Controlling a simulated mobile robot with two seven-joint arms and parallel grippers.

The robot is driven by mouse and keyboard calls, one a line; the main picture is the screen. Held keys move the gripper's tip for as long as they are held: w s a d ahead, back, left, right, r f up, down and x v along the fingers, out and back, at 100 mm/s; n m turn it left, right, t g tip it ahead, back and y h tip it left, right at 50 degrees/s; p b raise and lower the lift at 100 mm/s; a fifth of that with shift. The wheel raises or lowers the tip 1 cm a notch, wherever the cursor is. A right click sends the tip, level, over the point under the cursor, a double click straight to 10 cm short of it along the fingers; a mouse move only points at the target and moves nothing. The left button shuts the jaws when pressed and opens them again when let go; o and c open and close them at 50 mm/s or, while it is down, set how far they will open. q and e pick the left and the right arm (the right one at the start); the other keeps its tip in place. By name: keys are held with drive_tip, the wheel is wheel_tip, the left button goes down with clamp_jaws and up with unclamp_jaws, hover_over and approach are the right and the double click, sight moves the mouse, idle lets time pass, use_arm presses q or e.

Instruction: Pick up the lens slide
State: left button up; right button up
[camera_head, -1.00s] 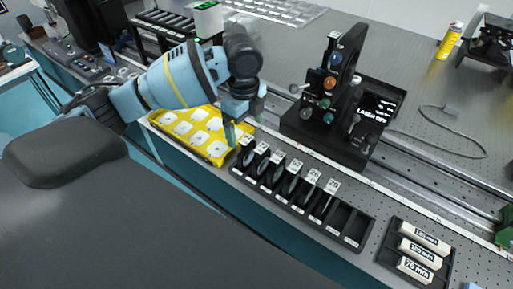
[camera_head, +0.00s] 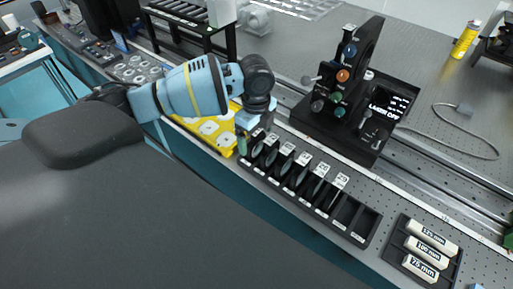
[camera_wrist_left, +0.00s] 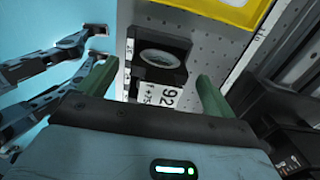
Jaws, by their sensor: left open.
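The black slide rack (camera_head: 372,226) holds several upright lens slides with white labels, and its slots at the near right end are empty. The lens slide at the rack's far left end (camera_head: 257,148) is partly covered by my left gripper (camera_head: 243,142), which points down there. In the left wrist view, a dark lens slide (camera_wrist_left: 172,75) with a round lens and a label reading 92 shows between the two green fingers of my open left gripper (camera_wrist_left: 156,90). Whether the fingers touch it I cannot tell. My right gripper is not in view.
A yellow tray (camera_head: 228,139) lies just left of the rack. A black laser device (camera_head: 345,130) stands behind it. A small dark holder (camera_head: 398,252) with white labelled blocks is at the right. A cable (camera_head: 468,133) lies on the perforated table.

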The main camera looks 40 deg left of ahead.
use_arm(q)
drive_tip(key=shift+f, duration=0.3)
drive_tip(key=shift+c, duration=0.3)
drive_tip(key=c, duration=1.4)
drive_tip(key=shift+c, duration=0.2)
drive_tip(key=shift+r, duration=0.2)
